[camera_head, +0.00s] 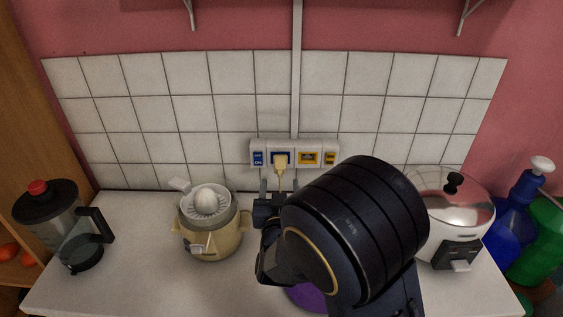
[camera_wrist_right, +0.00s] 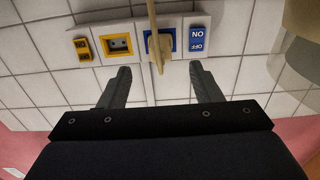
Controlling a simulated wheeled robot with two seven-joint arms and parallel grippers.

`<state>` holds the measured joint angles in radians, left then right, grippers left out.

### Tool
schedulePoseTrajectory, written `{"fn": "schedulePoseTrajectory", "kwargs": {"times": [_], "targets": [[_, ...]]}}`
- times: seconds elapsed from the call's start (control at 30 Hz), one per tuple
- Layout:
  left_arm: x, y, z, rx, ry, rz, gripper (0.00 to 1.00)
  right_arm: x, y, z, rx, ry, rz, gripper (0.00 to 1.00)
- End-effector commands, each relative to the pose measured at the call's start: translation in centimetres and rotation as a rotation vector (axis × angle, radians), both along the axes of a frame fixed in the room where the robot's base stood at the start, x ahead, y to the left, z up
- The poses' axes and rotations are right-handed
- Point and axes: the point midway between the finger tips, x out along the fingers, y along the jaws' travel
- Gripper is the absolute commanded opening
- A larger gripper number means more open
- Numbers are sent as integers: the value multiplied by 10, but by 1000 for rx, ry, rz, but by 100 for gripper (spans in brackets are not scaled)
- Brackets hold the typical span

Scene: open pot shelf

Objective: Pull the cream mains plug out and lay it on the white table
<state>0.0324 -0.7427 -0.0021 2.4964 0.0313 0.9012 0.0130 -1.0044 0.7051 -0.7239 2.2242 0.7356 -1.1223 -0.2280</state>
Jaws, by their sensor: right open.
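The cream mains plug (camera_head: 280,162) sits in the blue-framed socket of the white wall outlet strip (camera_head: 318,146), with its cord hanging down. In the right wrist view the cream plug and cord (camera_wrist_right: 154,42) show edge-on at the blue socket (camera_wrist_right: 166,42). My right gripper (camera_head: 278,184) is just below and in front of the plug. Its two fingers (camera_wrist_right: 159,78) are apart, one on each side of the cord line, and hold nothing. The white table (camera_head: 140,235) lies below the outlet. My left gripper is out of view.
A cream citrus juicer (camera_head: 208,232) stands left of my right gripper, a blender (camera_head: 60,225) further left. A rice cooker (camera_head: 452,210) stands right, behind my arm. A purple object (camera_head: 305,298) is mostly hidden by my arm. Bare table shows between blender and juicer.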

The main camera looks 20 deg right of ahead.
Motion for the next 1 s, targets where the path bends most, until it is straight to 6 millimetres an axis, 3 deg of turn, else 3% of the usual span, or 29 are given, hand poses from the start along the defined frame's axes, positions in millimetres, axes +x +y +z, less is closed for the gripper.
{"fn": "schedulePoseTrajectory", "kwargs": {"times": [0.33, 0.8, 1.0], "targets": [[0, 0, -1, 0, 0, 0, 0, 8, -2, 0, 2, 0, 1, 58], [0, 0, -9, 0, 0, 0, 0, 68, -21, -2, 3, 1, -1, 58], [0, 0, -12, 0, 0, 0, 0, 83, -24, -1, 3, 2, 1, 58]]}}
